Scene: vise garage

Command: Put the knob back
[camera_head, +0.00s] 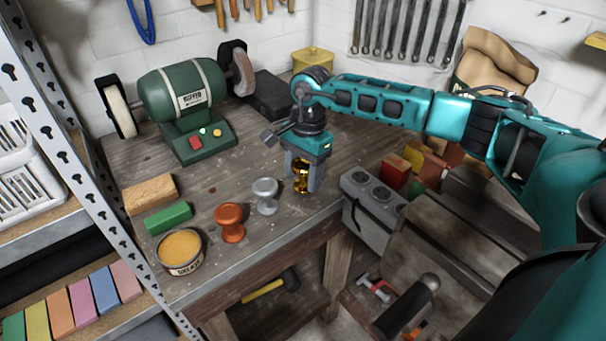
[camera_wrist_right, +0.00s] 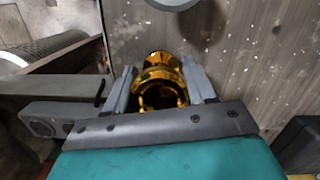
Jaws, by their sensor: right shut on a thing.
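A gold knob (camera_head: 301,177) is between the fingers of my right gripper (camera_head: 303,186), near the front right edge of the wooden workbench. The gripper points down and is shut on the knob. The right wrist view shows the shiny gold knob (camera_wrist_right: 160,82) between both fingers. I cannot tell whether the knob touches the bench top. A silver knob (camera_head: 265,196) and a copper-coloured knob (camera_head: 230,223) stand upright on the bench to its left. My left gripper is not in view.
A green bench grinder (camera_head: 186,99) stands at the back left. A wood block (camera_head: 150,193), a green block (camera_head: 169,218) and an open round tin (camera_head: 180,250) lie along the left side. A grey box with round dials (camera_head: 372,205) is right of the bench edge.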

